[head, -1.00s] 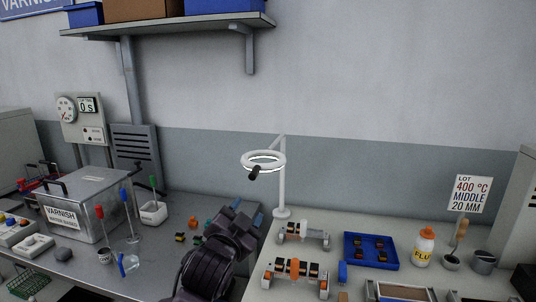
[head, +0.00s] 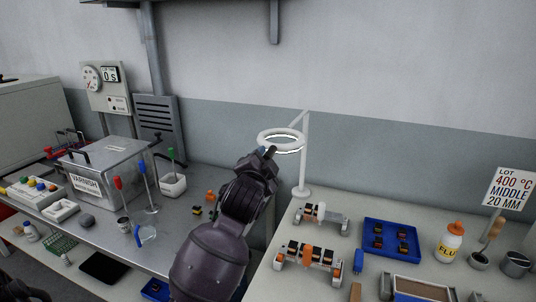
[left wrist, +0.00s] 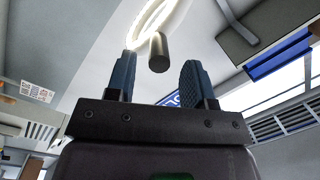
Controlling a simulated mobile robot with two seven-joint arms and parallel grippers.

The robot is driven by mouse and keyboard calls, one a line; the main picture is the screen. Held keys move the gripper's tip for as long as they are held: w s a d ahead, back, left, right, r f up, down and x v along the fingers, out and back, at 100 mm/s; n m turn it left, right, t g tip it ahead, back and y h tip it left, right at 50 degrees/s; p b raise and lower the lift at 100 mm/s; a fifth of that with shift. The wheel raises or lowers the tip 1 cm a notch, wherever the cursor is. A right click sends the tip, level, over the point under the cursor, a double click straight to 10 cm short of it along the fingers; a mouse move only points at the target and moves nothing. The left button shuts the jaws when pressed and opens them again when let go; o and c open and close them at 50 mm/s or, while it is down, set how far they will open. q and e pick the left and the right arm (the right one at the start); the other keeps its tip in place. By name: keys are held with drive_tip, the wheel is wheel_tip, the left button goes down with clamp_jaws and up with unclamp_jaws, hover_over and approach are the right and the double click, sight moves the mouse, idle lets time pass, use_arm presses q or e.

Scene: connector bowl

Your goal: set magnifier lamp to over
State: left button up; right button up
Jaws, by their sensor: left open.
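The magnifier lamp has a white, lit ring head (head: 296,146) on a white post (head: 304,165) at the back edge of the right bench. My left gripper (head: 268,153) is raised at the front of the ring and hides its handle in the head view. In the left wrist view the bright ring (left wrist: 148,28) is overhead. Its dark cylindrical handle (left wrist: 158,54) appears between the two open blue fingers (left wrist: 160,78), with gaps on both sides. I cannot tell whether the handle is within finger reach in depth. My right gripper is out of view.
Below the lamp are a coil holder (head: 322,217), a blue tray (head: 391,241) and a flux bottle (head: 449,242). The varnish tank (head: 110,165) and several tools stand on the left bench. A shelf (head: 200,3) is on the wall above. Air around the ring is clear.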

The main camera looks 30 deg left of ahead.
use_arm(q)
drive_tip(key=shift+x, duration=1.75)
drive_tip(key=shift+c, duration=0.4)
clamp_jaws()
